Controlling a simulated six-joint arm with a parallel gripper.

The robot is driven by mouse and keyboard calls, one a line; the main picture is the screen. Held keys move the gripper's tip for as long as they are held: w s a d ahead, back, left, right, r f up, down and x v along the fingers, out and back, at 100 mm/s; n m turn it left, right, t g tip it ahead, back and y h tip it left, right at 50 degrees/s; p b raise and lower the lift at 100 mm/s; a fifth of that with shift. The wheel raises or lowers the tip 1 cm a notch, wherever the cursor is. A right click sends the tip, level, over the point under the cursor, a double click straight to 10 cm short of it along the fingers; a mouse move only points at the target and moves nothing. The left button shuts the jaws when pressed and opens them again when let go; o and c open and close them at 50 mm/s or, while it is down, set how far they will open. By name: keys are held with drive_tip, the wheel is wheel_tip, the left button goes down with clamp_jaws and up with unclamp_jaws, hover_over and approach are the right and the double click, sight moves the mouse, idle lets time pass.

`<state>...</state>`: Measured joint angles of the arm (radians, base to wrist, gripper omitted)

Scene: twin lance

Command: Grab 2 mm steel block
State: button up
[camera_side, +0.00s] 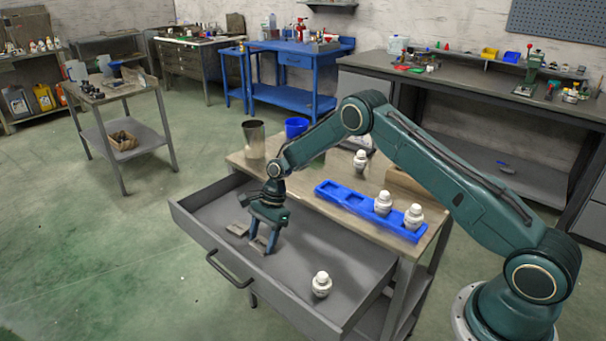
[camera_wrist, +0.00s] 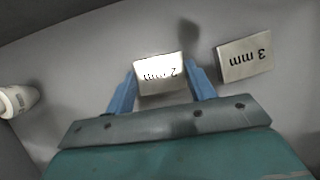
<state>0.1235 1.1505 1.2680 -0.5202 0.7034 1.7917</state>
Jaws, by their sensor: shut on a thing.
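The 2 mm steel block (camera_wrist: 160,73) is a bright flat metal plate between the two blue fingers of my gripper (camera_wrist: 158,82) in the wrist view. Its "2 mm" marking appears upside down and the fingers touch its sides. In the side view, my gripper (camera_side: 264,240) reaches down into the open grey drawer (camera_side: 330,252). The block (camera_side: 260,243) shows there at the fingertips, partly covered. I cannot tell whether it is lifted off the drawer floor. The 3 mm steel block (camera_wrist: 244,57) lies just to the right in the wrist view, and left of my gripper in the side view (camera_side: 237,229).
A white bottle-like part (camera_side: 321,284) stands in the drawer; it also shows in the wrist view (camera_wrist: 18,100). A blue tray (camera_side: 350,203) with two similar parts, a metal cup (camera_side: 254,140) and a blue cup (camera_side: 297,127) are on the bench top. The drawer's right half is mostly free.

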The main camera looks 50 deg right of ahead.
sight(263, 242)
drive_tip(key=shift+r, duration=0.2)
wheel_tip(263, 242, up, 20)
drive_tip(key=shift+f, duration=0.15)
idle(0.5)
idle(0.5)
